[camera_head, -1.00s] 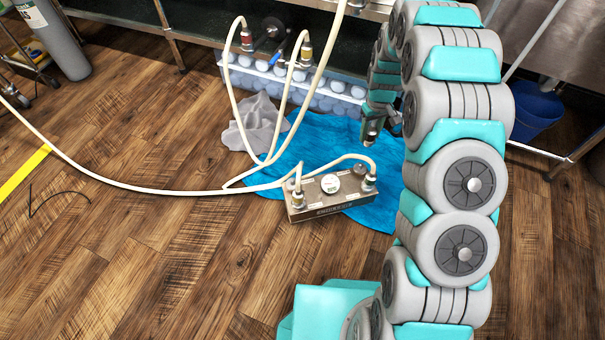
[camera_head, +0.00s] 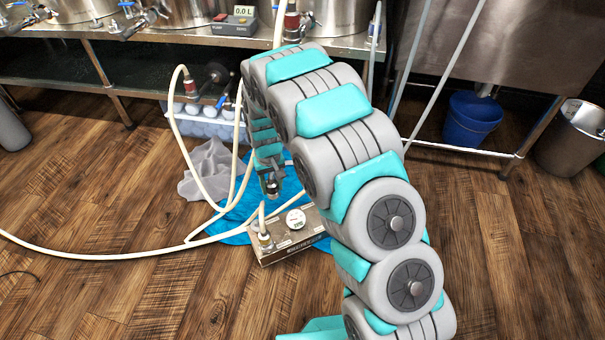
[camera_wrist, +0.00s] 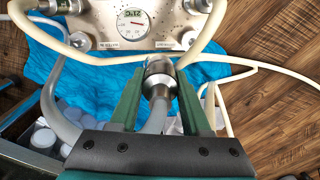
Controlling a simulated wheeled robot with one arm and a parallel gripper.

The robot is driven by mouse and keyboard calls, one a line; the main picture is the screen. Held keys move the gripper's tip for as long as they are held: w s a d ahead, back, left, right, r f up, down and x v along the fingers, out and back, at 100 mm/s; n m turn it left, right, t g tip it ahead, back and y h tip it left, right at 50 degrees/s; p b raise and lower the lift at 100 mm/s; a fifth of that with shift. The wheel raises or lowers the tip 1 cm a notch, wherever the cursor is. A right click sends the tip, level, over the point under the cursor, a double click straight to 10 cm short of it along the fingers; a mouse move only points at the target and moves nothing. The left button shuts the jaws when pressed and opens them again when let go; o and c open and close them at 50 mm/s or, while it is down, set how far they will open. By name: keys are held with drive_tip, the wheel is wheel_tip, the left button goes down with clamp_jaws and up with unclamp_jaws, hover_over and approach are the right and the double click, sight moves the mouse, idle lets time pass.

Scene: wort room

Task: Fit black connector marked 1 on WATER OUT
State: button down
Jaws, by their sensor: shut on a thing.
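My gripper (camera_wrist: 160,82) is shut on a metallic hose connector (camera_wrist: 158,66) with a grey hose (camera_wrist: 156,118) running back between the fingers. No number or black marking is readable on it. In the head view my gripper (camera_head: 271,187) hangs over the back of a metal box (camera_head: 290,240) with a round dial gauge (camera_head: 296,219). The box also shows in the wrist view (camera_wrist: 160,18), just beyond the held connector; the connector appears apart from it. Two stubs stand along its near edge, left (camera_wrist: 80,41) and right (camera_wrist: 188,39). Their labels are too small to read.
Cream hoses join fittings at the box and cross the floor; one (camera_wrist: 240,62) passes close by the held connector. A blue cloth (camera_head: 240,236) and a grey cloth (camera_head: 207,170) lie near the box. A steel bench (camera_head: 150,60) stands behind. My arm hides the box's right side.

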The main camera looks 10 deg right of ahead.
drive_tip(key=s+a+f, duration=0.2)
drive_tip(key=s+a, duration=0.2)
drive_tip(key=a, duration=0.2)
drive_tip(key=b, duration=0.2)
hover_over(257, 222)
drive_tip(key=shift+m, duration=0.4)
drive_tip(key=shift+f, duration=3.3)
drive_tip(key=shift+f, duration=1.25)
drive_tip(key=shift+c, duration=1.4)
unclamp_jaws()
